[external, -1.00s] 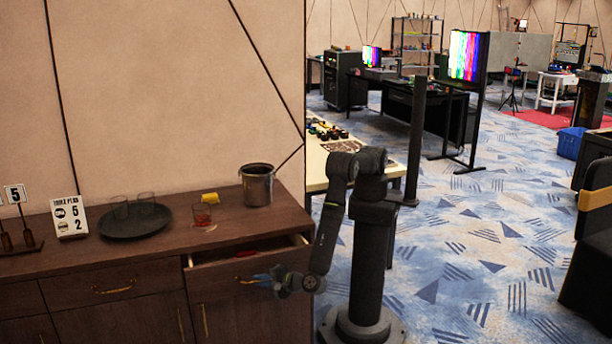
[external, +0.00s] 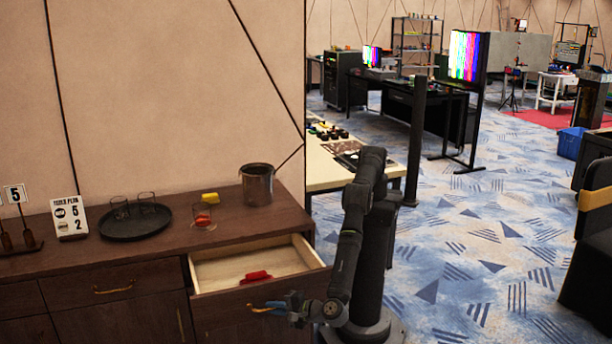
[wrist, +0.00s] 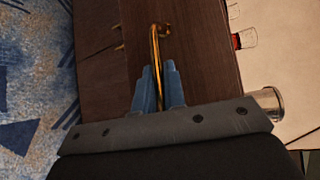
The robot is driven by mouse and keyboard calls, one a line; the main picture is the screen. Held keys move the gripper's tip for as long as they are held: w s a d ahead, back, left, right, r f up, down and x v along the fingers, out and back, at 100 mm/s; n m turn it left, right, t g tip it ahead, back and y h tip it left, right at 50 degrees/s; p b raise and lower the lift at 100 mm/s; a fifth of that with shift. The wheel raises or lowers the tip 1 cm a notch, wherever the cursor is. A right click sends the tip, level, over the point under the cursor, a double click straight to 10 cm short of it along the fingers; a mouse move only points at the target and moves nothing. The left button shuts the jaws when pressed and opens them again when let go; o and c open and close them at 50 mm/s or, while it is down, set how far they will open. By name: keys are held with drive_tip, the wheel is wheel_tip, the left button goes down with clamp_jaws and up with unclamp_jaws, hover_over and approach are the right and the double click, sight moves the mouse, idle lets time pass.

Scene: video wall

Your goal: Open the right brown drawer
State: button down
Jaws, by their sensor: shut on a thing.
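The right brown drawer (external: 262,299) stands well out of the cabinet in the external view, with its pale inside showing. A red object (external: 256,277) lies in it. My gripper (external: 268,307) is at the drawer front, with its blue fingers at the handle. In the wrist view the blue fingers (wrist: 158,88) are shut on the brass drawer handle (wrist: 154,48), one on each side of the bar. The left brown drawer (external: 108,285) is closed.
On the cabinet top (external: 160,248) stand a metal bucket (external: 257,185), a dark round tray (external: 134,222) with glasses, a yellow object (external: 210,197), a glass with red contents (external: 203,216) and a number sign (external: 69,217). Open carpet (external: 450,260) lies to the right.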

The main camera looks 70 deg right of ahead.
drive_tip(key=shift+a, duration=0.1)
idle(0.3)
drive_tip(key=c, duration=1.5)
unclamp_jaws()
drive_tip(key=shift+s, duration=0.15)
drive_tip(key=v, duration=1.7)
drive_tip(key=shift+s, duration=0.1)
